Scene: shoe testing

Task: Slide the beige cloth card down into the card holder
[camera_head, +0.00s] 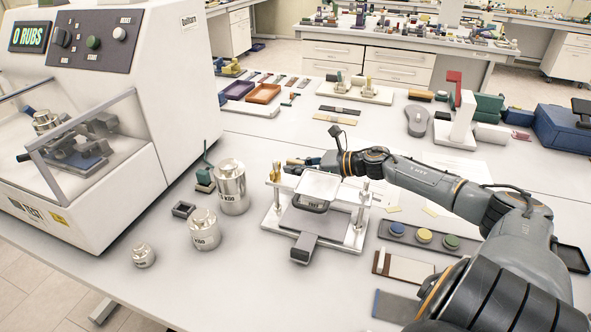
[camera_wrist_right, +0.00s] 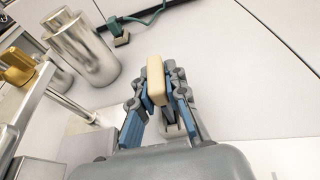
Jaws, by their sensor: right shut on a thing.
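My right gripper (camera_head: 298,163) reaches in from the right, just behind a two-post metal stand (camera_head: 357,237). In the right wrist view my right gripper (camera_wrist_right: 158,90) is shut on a small beige piece (camera_wrist_right: 156,72), pale and block-like from this angle. I cannot tell for sure whether it is the beige cloth card. It appears raised and apart from other things. The card holder is not clearly identifiable; a small teal upright on a dark base (camera_head: 205,182) stands left of the gripper. My left gripper is not in view.
Metal weights (camera_head: 231,187) and (camera_head: 204,230) stand left of the metal stand, with a small dark square frame (camera_head: 183,209) nearby. The rub testing machine (camera_head: 160,90) fills the left.

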